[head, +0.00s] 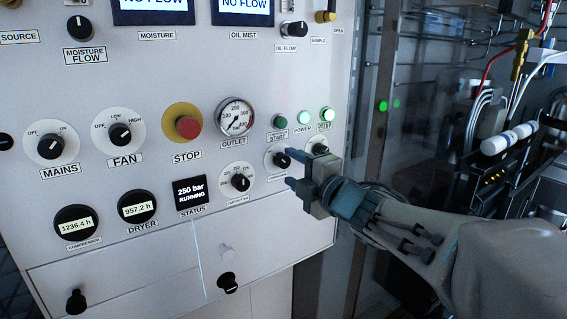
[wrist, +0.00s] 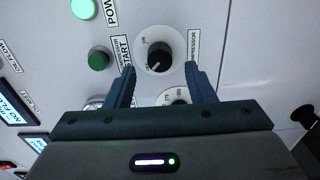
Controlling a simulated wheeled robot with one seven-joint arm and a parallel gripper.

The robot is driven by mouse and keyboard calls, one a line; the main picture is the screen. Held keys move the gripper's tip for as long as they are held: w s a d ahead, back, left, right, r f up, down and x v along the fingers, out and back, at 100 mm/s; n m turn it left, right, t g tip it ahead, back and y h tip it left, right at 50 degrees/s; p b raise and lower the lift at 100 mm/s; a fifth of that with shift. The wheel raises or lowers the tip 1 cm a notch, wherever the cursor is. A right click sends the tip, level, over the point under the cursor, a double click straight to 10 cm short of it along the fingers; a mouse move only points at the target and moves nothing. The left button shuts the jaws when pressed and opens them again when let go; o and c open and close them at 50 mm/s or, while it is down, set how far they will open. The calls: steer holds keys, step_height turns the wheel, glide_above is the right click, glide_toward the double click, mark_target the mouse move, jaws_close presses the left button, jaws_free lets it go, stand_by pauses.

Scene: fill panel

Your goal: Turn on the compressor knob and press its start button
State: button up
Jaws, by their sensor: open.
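The compressor knob (head: 279,160) is a black knob on a round white plate, right of the outlet gauge. It also shows in the wrist view (wrist: 159,55), next to a label reading COMPRESSOR, with its white mark towards the lower left. The green start button (head: 280,122) sits above the knob; in the wrist view it is the dark green button (wrist: 98,59) to the left. My gripper (head: 292,170) is open at the panel. In the wrist view its blue fingers (wrist: 160,73) stand on either side below the knob, with nothing between the tips; I cannot tell any contact.
A lit power light (head: 303,117) and another lit green light (head: 327,114) are beside the start button. A red stop button (head: 187,127) is to the left. Another dial (head: 240,182) lies lower left of my gripper.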

mark_target(282, 161)
steer(key=shift+x, duration=1.35)
steer(key=shift+w, duration=0.1)
steer(key=c, duration=1)
steer(key=shift+o, duration=0.2)
